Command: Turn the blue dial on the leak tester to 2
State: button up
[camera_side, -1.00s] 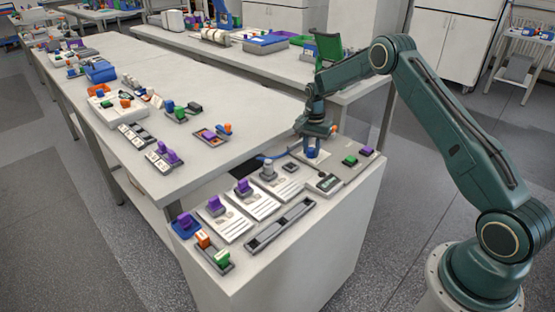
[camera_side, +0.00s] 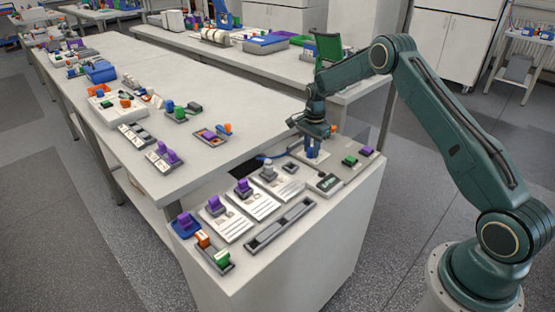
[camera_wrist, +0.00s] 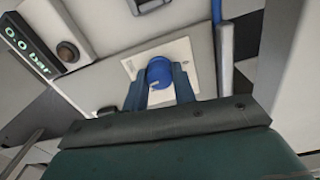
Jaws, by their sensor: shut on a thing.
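The blue dial (camera_wrist: 159,70) sits on a pale square plate (camera_wrist: 184,50) in the wrist view. My gripper (camera_wrist: 160,80) reaches it from the bottom of that view, with one finger on each side, shut on the dial. In the side view my gripper (camera_side: 313,153) points down at the back of the near cabinet top, and the dial is mostly hidden between the fingers. The dial's marks and the number it points to cannot be read. A dark display (camera_wrist: 27,45) showing "0.0 bar" is at the upper left of the wrist view.
A round dark knob (camera_wrist: 67,51) is beside the display. A blue hose (camera_wrist: 223,55) runs right of the plate. In the side view, green (camera_side: 350,161) and purple (camera_side: 366,151) blocks stand right of my gripper, and plates with purple handles (camera_side: 243,187) stand in front.

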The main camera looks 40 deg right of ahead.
jog(key=o, duration=1)
notch_tip(320, 180, up, 14)
jog(key=shift+f, duration=0.1)
dwell(0.5)
